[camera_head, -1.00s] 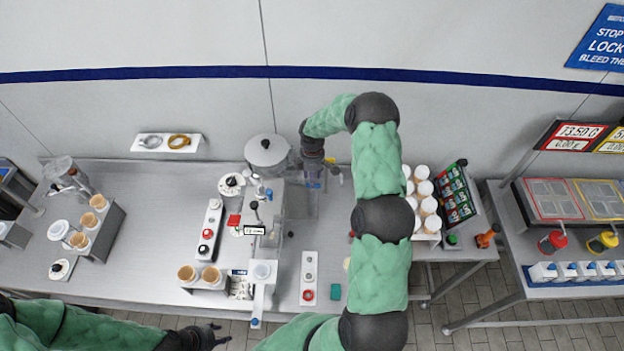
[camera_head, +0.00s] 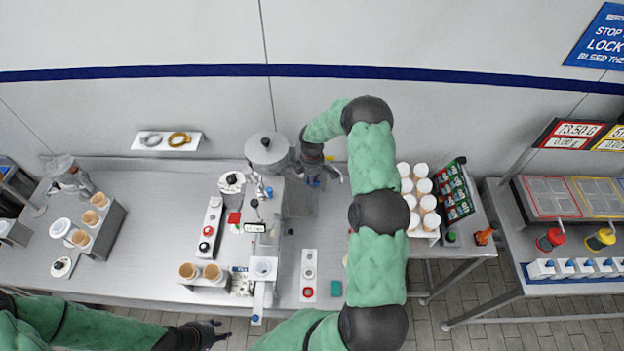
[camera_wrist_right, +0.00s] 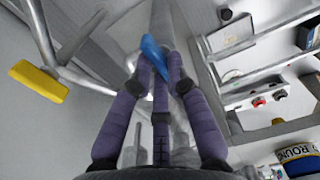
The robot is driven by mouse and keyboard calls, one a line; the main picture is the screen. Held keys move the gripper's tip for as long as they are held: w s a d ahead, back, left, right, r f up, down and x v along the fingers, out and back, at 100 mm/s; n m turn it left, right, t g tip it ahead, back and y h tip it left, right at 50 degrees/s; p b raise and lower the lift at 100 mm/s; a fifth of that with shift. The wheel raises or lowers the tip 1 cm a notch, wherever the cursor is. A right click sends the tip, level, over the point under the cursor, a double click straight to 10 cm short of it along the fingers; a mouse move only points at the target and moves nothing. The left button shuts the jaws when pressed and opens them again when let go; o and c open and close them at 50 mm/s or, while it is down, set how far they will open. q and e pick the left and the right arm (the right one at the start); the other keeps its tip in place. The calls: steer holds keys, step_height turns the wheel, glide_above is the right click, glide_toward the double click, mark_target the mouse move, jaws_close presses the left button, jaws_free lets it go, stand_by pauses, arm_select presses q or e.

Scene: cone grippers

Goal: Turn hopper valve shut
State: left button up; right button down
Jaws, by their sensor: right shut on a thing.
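The hopper (camera_head: 267,150), a grey cylinder with a black knob on its lid, stands at the back of the steel table. My right gripper (camera_head: 317,182) reaches down just right of it. In the right wrist view, the purple fingers of my right gripper (camera_wrist_right: 155,75) are closed around a blue valve handle (camera_wrist_right: 151,52), which slants between the fingertips. The handle's pivot is hidden, so I cannot tell how far it is turned. My left gripper (camera_head: 220,331) is empty at the table's front edge, with its fingers apart.
White-capped jars (camera_head: 420,200) stand right of my right arm. A yellow block (camera_wrist_right: 38,80) shows in the right wrist view. The table's front left is mostly clear.

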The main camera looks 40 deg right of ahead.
steer(key=shift+f+m+b, duration=0.15)
steer(key=shift+m+b, duration=0.45)
steer(key=shift+b, duration=0.35)
steer(key=m+b, duration=0.3)
steer(key=b, duration=0.1)
steer(key=m+b, duration=0.4)
steer(key=b, duration=0.1)
steer(key=shift+d+m, duration=0.2)
steer(key=shift+m, duration=0.1)
steer(key=m+b, duration=0.3)
steer(key=m, duration=0.1)
steer(key=shift+s+d+m+b, duration=0.1)
steer(key=shift+m+b, duration=0.2)
steer(key=shift+b, duration=0.05)
steer(key=shift+s+m+b, duration=0.15)
steer(key=shift+m+b, duration=1.1)
steer(key=shift+m, duration=0.95)
steer(key=c, duration=1.2)
jaws_free()
steer(key=shift+r, duration=0.2)
